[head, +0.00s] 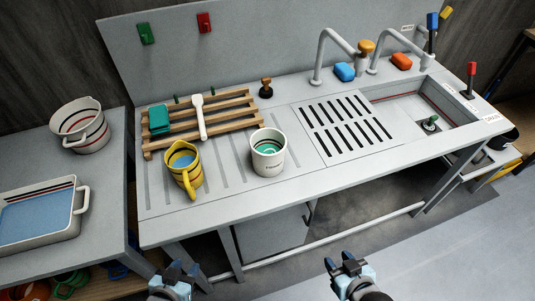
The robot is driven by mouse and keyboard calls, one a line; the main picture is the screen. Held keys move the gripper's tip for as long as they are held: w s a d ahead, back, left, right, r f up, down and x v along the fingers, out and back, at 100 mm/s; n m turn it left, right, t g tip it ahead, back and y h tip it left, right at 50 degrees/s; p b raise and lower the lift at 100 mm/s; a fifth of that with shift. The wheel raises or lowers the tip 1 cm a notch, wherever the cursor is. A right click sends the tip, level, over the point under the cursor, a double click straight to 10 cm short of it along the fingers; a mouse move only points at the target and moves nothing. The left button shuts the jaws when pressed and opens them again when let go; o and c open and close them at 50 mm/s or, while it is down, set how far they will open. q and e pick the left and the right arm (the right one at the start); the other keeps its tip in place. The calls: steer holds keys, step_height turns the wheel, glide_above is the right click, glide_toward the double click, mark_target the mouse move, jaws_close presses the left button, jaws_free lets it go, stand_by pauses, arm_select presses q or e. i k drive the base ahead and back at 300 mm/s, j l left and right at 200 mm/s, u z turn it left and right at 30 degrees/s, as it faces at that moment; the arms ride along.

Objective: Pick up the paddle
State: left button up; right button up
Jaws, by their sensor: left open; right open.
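A white paddle-shaped utensil (199,117) lies across the wooden slatted rack (225,123) on the left part of the grey sink counter. It looks like the paddle, with its rounded end toward the back. My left gripper (178,270) is open and empty in front of the counter's left end, at the bottom of the view. My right gripper (345,262) is open and empty, further right, also in front of the counter. Both are well apart from the paddle.
A yellow jug (183,183) and a white pot (268,160) stand in front of the rack. A teal block (159,121) rests on the rack's left. A slotted drain plate (344,125) and sink basin (440,103) lie right. A side table (105,178) holds a tray and bucket.

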mark_target(197, 101)
steer(key=k+j+z, duration=0.1)
steer(key=j+z, duration=0.25)
steer(key=k+j+z, duration=0.15)
steer(key=j+z, duration=0.2)
steer(key=j, duration=0.15)
